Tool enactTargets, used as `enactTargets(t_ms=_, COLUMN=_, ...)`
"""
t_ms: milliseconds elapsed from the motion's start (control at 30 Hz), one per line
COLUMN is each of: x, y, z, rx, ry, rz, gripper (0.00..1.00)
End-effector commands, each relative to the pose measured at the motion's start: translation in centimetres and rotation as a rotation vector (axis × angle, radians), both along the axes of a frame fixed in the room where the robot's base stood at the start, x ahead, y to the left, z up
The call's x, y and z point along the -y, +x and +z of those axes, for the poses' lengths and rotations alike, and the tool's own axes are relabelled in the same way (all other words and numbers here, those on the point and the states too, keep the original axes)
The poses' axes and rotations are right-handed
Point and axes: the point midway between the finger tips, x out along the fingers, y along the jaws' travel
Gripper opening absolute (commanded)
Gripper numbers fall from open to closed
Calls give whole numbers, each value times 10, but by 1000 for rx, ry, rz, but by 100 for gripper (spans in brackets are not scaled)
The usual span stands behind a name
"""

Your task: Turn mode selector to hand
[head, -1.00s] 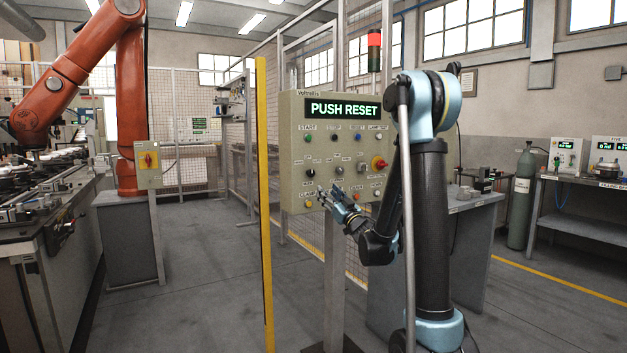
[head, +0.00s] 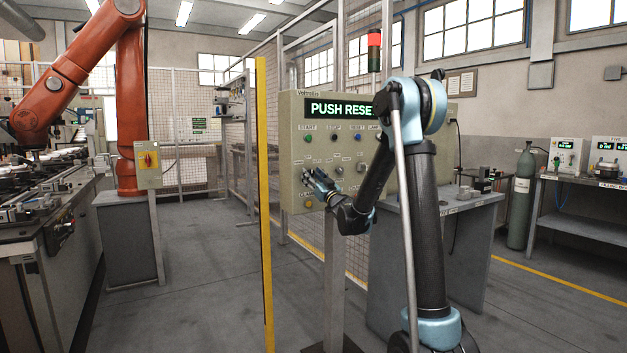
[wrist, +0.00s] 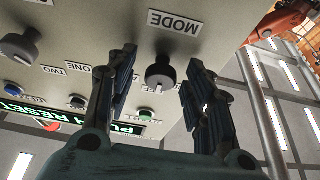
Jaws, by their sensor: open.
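The mode selector (wrist: 159,73) is a dark round knob on the panel face, beside a MODE label (wrist: 174,22) that appears upside down in the wrist view. My gripper (wrist: 162,58) is open, one finger on each side of the knob. Gaps show between the fingers and the knob, and I cannot see either one touching. In the head view my gripper (head: 312,178) is at the lower left of the beige control panel (head: 290,140) and covers the knob. The panel's display (head: 338,109) reads PUSH RESET, its right end hidden by my arm.
Another grey knob (wrist: 20,45) sits near the ONE and TWO labels. A green button (wrist: 146,113) lies behind the fingers in the wrist view. A yellow post (head: 264,200) stands left of the panel, with a mesh fence behind. An orange robot arm (head: 130,90) is farther left.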

Motion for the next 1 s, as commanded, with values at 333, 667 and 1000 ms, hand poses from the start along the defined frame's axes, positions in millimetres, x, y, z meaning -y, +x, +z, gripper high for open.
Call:
enactTargets(t_ms=333, x=0, y=0, z=0, rx=0, ry=0, rz=0, gripper=18)
enactTargets(t_ms=667, x=1, y=1, z=0, rx=5, ry=-7, rz=-1, gripper=3)
enactTargets(t_ms=1000, x=3, y=2, z=0, rx=89, ry=-133, rz=-3, gripper=2)
